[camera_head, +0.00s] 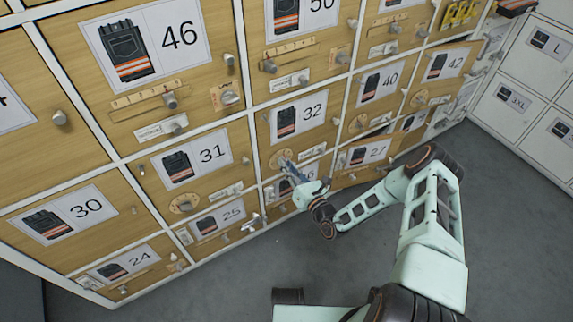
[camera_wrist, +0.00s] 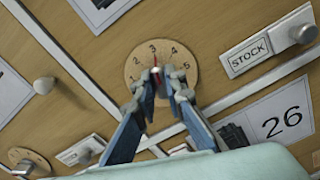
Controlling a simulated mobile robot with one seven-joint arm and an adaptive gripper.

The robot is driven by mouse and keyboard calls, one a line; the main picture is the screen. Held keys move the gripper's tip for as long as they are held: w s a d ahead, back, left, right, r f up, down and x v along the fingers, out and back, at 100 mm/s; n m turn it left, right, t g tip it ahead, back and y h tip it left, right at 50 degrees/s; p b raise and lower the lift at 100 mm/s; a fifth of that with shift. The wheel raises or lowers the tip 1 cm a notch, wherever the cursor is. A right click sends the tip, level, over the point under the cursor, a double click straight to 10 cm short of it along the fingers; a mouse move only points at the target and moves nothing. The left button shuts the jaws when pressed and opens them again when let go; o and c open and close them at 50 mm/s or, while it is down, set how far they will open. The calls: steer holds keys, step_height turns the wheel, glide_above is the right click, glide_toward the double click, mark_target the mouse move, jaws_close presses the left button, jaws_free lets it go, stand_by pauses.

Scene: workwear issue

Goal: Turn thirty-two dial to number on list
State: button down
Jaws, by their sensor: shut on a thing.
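The wooden locker door marked 32 (camera_head: 298,117) is in the middle of the head view, with its round dial (camera_head: 281,155) near its lower left. A red pointer mark (camera_wrist: 155,70) points up at about 3. My gripper (camera_wrist: 162,86) is shut on the dial's knob, which its fingers mostly hide. In the head view my gripper (camera_head: 288,166) reaches the dial from the lower right. I cannot make out a list.
A STOCK label (camera_wrist: 249,56) and a small knob (camera_wrist: 303,33) are right of the dial. Card 26 (camera_wrist: 272,119) is below it. Door 27 (camera_head: 362,157) appears to stand ajar close to my arm. Grey floor (camera_head: 520,230) is clear at the right.

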steer(key=c, duration=2)
jaws_free()
steer(key=v, duration=1.2)
